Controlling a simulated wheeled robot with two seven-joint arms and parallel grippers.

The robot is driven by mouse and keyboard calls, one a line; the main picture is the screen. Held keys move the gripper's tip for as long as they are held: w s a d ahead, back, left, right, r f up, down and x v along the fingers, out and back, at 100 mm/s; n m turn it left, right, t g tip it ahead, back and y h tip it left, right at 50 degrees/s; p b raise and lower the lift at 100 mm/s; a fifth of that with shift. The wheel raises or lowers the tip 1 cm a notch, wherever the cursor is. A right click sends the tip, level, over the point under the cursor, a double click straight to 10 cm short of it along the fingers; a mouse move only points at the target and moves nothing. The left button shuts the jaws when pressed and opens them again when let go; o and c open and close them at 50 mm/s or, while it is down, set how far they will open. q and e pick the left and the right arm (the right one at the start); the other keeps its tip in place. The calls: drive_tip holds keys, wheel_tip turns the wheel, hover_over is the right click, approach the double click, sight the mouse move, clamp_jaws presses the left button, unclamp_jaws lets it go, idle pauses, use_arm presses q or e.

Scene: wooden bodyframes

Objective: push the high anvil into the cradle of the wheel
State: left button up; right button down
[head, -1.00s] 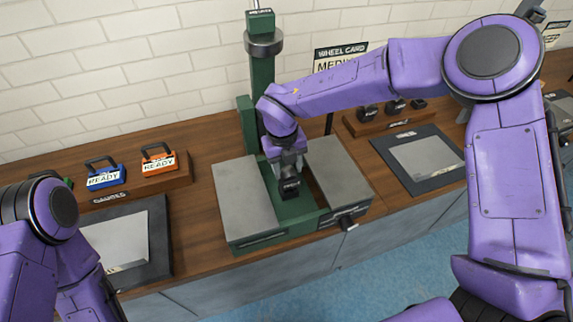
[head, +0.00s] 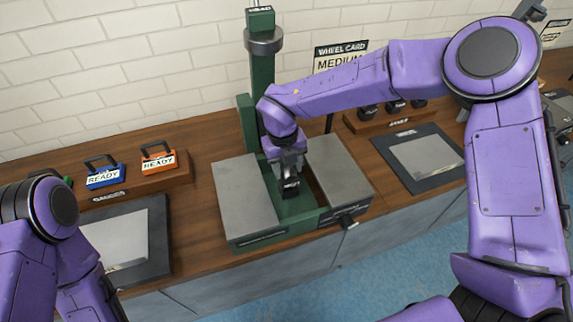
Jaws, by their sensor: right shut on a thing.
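The wheel is a green machine with a tall column (head: 262,85) and two grey plates, the left one (head: 243,198) and the right one (head: 338,170). The green cradle (head: 297,211) lies between the plates. My right gripper (head: 289,172) points down into this gap, shut on a small black anvil (head: 290,189). The anvil is at or just above the cradle floor; whether it touches is unclear. Its label cannot be read. My left arm shows at the lower left, its gripper out of view.
More black anvils (head: 368,111) stand on a wooden rack at the back right. The wheel card (head: 340,58) reads "MEDIUM". Blue (head: 105,175) and orange (head: 158,161) "READY" gauges sit on a block at left. Dark-framed grey pads flank the machine.

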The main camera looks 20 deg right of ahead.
sight(284, 170)
drive_tip(key=shift+f+b, duration=0.8)
drive_tip(key=shift+f, duration=0.5)
drive_tip(key=shift+c, duration=2.4)
unclamp_jaws()
drive_tip(key=shift+o, duration=0.4)
drive_tip(key=shift+r, duration=0.1)
drive_tip(key=r, duration=0.3)
drive_tip(key=r+b, duration=0.1)
drive_tip(key=r, duration=0.3)
drive_tip(key=a+r, duration=0.1)
drive_tip(key=r, duration=0.2)
drive_tip(key=shift+r+b, duration=0.25)
drive_tip(key=shift+b, duration=0.05)
